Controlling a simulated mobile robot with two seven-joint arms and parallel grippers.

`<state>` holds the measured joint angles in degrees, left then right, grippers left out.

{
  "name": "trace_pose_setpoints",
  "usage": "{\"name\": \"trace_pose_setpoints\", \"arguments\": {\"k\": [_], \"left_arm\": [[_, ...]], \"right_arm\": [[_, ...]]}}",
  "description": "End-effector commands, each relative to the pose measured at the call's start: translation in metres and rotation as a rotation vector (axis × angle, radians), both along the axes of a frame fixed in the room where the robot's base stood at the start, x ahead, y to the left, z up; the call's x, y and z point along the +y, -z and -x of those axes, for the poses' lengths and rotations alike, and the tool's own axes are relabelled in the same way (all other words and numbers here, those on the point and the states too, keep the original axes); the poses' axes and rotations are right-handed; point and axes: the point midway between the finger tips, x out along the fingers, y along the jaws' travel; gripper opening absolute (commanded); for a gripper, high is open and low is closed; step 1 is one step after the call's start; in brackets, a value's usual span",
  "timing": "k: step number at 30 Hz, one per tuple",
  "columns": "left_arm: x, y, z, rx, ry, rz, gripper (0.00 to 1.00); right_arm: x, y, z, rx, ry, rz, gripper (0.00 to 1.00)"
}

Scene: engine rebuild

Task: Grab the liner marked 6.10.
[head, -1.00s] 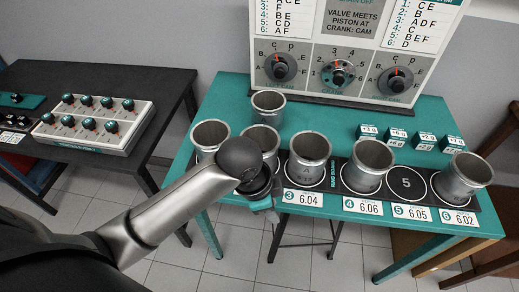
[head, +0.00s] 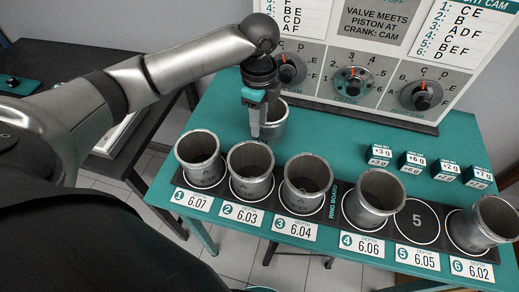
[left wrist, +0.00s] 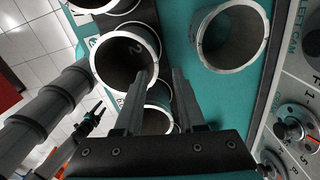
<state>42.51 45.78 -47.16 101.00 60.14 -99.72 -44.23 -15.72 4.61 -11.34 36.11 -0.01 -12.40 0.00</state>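No label that I can read says 6.10. One grey metal liner (head: 274,124) stands off the ring board on the teal bench, behind slots 2 and 3; no mark on it is readable. My left gripper (head: 256,130) points down at this liner's left side in the head view, overlapping its rim. In the left wrist view its two fingers (left wrist: 160,80) are apart with nothing gripped, and a liner (left wrist: 230,40) that appears to be the loose one stands right of them. What seems to be my right gripper (left wrist: 92,122) is small and dark there; its opening is unclear.
The ring board (head: 333,206) holds liners in slots 1, 2, 3, 4 and 6, labelled 6.07, 6.03, 6.04, 6.06 and 6.02. Slot 5 (head: 417,222), labelled 6.05, is empty. Small weight blocks (head: 412,161) stand behind. A dial panel (head: 350,85) rises at the back.

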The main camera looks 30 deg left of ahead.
Motion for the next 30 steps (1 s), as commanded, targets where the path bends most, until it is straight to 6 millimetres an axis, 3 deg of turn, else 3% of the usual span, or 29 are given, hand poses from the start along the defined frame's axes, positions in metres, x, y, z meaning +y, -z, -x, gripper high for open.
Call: {"name": "trace_pose_setpoints", "arguments": {"k": [4, 9, 15, 21, 30], "left_arm": [[0.000, 0.028, 0.002, 0.007, 0.000, -0.001, 0.39], [-0.001, 0.065, 0.002, 0.004, -0.001, -0.001, 0.39], [-0.001, 0.092, 0.001, 0.002, 0.000, -0.001, 0.39], [-0.002, 0.105, 0.002, 0.002, 0.001, 0.000, 0.39], [-0.004, 0.145, 0.005, 0.000, 0.001, -0.001, 0.39]], "right_arm": [[-0.002, 0.006, 0.024, 0.038, 0.000, 0.003, 0.50], [-0.002, 0.011, 0.038, 0.061, 0.000, 0.005, 0.50], [-0.002, 0.014, 0.032, 0.051, -0.001, 0.004, 0.50], [-0.001, 0.015, 0.022, 0.034, -0.002, 0.003, 0.50], [0.000, 0.021, 0.022, 0.034, -0.003, 0.002, 0.50]]}}
